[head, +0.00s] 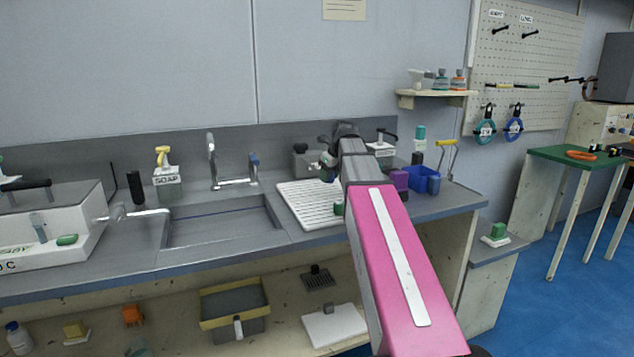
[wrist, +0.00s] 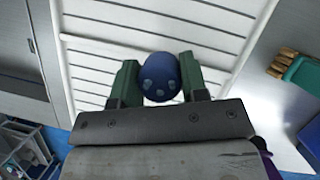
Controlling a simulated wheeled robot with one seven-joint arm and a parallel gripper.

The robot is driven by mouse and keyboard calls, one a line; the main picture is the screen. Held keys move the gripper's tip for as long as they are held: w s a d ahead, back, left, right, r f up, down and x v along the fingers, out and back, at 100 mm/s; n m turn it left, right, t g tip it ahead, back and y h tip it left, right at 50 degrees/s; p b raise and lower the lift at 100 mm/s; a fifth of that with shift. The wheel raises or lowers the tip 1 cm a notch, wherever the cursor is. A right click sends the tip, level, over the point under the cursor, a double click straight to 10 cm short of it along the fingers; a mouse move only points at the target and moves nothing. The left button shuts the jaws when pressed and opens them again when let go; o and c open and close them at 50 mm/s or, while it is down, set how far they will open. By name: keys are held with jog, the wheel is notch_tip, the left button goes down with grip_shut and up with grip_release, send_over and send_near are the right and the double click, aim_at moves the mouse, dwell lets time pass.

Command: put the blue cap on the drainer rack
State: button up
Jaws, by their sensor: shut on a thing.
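The blue cap (wrist: 161,77) is round and dark blue with a few lighter spots on its near side. It sits between the two green fingers of my gripper (wrist: 160,82), which is shut on it. The white slatted drainer rack (wrist: 205,38) lies beneath and beyond the cap in the wrist view. I cannot tell whether the cap touches the slats. In the head view the rack (head: 300,205) lies on the counter right of the sink, and my pink arm reaches over its right side. The cap is not clearly visible there.
The sink (head: 225,222) with its tap is left of the rack. A blue bin (head: 427,181) and a purple block (head: 399,180) stand close to the right of my arm. A soap bottle (head: 166,180) stands behind the sink. The rack's left part is clear.

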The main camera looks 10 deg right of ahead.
send_over(315, 190)
jog(key=s, duration=0.1)
jog(key=f, duration=0.1)
jog(key=d+f, duration=0.1)
jog(key=f, duration=0.1)
jog(key=shift+f, duration=0.15)
jog(key=shift+w+a+f, duration=0.1)
jog(key=shift+a+f, duration=0.05)
jog(key=shift+f, duration=0.1)
jog(key=shift+f, duration=0.65)
jog(key=o, duration=1)
jog(key=shift+r, duration=0.15)
jog(key=shift+r, duration=0.25)
jog(key=v, duration=1.2)
jog(key=shift+a+r, duration=0.1)
jog(key=shift+r, duration=0.2)
